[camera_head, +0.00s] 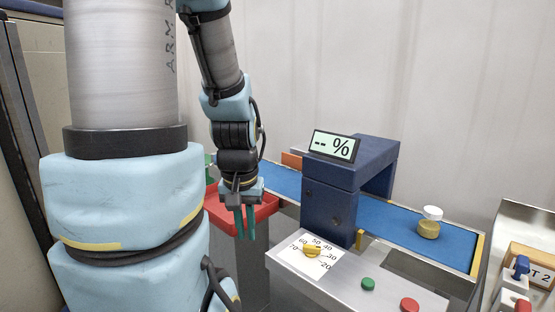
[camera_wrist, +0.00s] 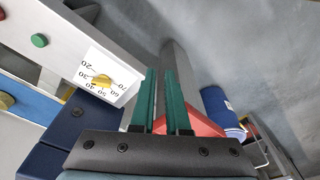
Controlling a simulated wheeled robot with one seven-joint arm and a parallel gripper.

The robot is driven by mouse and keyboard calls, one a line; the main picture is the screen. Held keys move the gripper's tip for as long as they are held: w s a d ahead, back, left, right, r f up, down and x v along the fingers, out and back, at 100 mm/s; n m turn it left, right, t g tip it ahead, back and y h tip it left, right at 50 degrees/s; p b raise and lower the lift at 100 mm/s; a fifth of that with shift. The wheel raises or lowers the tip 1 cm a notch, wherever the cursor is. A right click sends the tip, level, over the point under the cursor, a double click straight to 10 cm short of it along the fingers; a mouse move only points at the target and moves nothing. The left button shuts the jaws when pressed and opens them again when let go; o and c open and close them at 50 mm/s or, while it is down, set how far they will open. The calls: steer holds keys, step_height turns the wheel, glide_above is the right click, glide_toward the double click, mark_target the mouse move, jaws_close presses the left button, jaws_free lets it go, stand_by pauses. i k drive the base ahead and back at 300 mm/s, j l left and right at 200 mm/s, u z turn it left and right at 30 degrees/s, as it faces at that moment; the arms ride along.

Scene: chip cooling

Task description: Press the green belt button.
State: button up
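The green button (camera_head: 368,284) sits on the front panel (camera_head: 345,285), between a yellow dial and a red button (camera_head: 409,305). The green button also shows at the upper left of the wrist view (camera_wrist: 40,40). My gripper (camera_head: 246,238) points down left of the panel, beside a red tray (camera_head: 222,215), well apart from the button. In the wrist view its two green fingers (camera_wrist: 160,72) stand a little apart with nothing between them.
A yellow dial (camera_head: 312,251) sits on a numbered white scale. A blue housing (camera_head: 330,205) with a "-- %" display (camera_head: 333,146) spans the blue belt (camera_head: 385,220). A jar (camera_head: 430,226) with a white lid stands on the belt. A wooden box (camera_head: 530,262) is at the right.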

mark_target(369, 283)
steer(key=k+l+u, duration=0.3)
steer(key=k, duration=0.15)
steer(key=k+u, duration=0.3)
steer(key=k+l, duration=0.05)
steer(key=k, duration=0.05)
